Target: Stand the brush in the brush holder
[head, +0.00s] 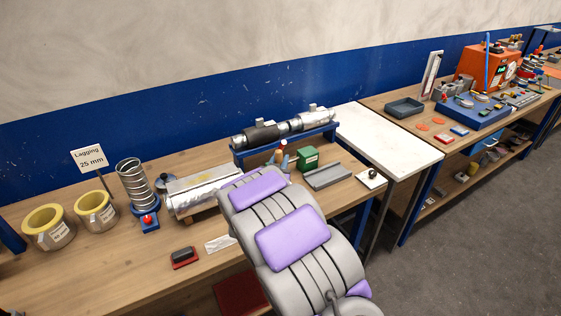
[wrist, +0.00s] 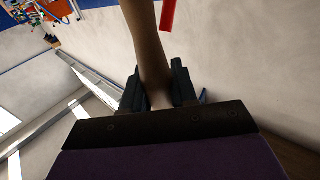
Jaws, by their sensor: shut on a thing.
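The brush shows in the wrist view as a long brown handle (wrist: 148,40) between the two dark fingers of my gripper (wrist: 156,82). My gripper is shut on it, and the handle runs up out of the picture, so the bristles are not seen. In the head view a small brown and red piece (head: 281,154) shows just beyond my arm, perhaps part of the brush; my gripper is hidden there behind the arm. A green block (head: 307,158) stands on the bench just right of it. I cannot tell for sure whether this is the brush holder.
A blue rack with a metal duct (head: 284,128) stands behind. A grey tray (head: 327,176) lies to the right, a silver-wrapped piece (head: 203,190) to the left. A spring coil (head: 135,185) and yellow-lined rings (head: 48,227) stand farther left. The front bench is partly clear.

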